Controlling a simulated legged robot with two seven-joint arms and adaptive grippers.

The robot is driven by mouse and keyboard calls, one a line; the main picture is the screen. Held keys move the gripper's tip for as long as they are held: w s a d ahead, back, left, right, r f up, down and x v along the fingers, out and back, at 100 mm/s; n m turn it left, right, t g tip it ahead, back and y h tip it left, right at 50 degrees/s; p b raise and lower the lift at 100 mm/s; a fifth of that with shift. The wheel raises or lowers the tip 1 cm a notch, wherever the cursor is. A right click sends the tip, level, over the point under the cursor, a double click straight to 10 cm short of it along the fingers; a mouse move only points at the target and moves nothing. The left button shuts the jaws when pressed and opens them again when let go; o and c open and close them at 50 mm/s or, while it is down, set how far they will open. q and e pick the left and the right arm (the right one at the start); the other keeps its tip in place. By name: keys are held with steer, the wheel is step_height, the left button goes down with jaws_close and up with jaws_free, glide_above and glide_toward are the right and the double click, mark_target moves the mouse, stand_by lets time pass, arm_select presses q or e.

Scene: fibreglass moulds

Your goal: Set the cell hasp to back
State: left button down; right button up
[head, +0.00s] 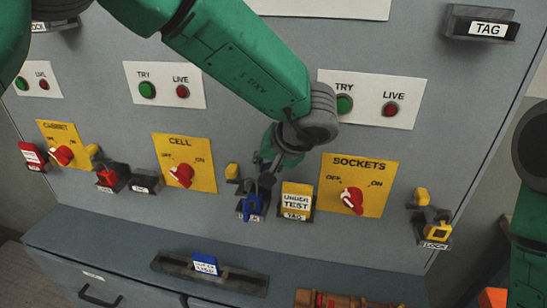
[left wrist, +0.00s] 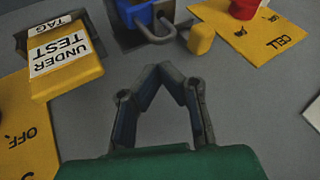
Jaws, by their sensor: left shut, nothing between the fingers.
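The yellow cell plate (head: 205,178) has a red knob (head: 182,173) with a white pointer. A small yellow tab (head: 232,172), which seems to be the cell hasp, sticks out from the panel at its right; in the left wrist view the tab (left wrist: 202,38) stands beside the plate (left wrist: 270,45). A blue padlock (head: 253,207) sits in a dark holder below the tab. My left gripper (head: 262,163) is in front of the panel between the cell and sockets plates, right of the tab. In the left wrist view its fingers (left wrist: 161,70) are closed together, empty, apart from the tab.
A yellow "under test" tag (head: 297,202) hangs right of the padlock. The sockets plate (head: 376,170) is further right. A red lock (head: 110,178) and an empty-looking dark holder (head: 145,182) are left of the cell plate. A grey ledge (head: 100,235) juts out below.

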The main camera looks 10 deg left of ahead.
mark_target(239, 173)
arm_select(q)
steer(key=a, duration=0.1)
steer(key=a+f, duration=0.1)
steer(key=w+a, duration=0.1)
steer(key=shift+a+f, duration=0.2)
steer(key=shift+a, duration=0.05)
steer(key=shift+s+a, duration=0.1)
steer(key=shift+a, duration=0.6)
